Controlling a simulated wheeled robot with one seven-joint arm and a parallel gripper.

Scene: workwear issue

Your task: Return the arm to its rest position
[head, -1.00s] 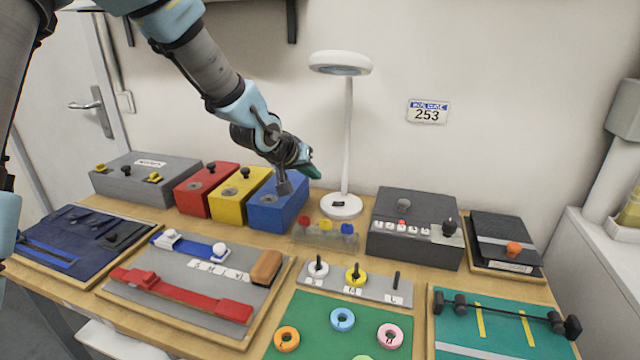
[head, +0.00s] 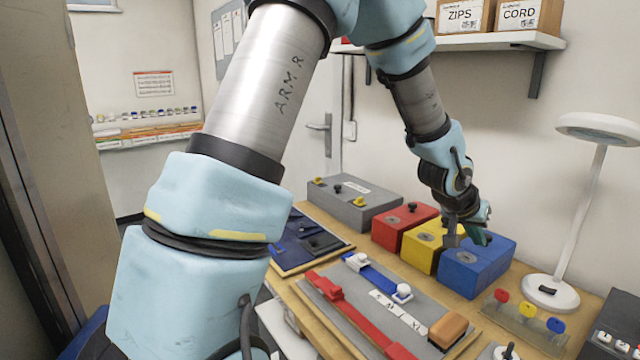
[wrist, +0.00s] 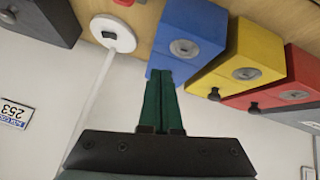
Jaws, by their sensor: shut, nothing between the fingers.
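My arm reaches from the left over the bench.
A white lamp (head: 552,291) stands right of the blue box. A red box (head: 400,229) and a grey box (head: 350,208) stand to the left. Boards with red and blue straps (head: 340,300) lie in front. A shelf (head: 480,41) with cartons is above.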

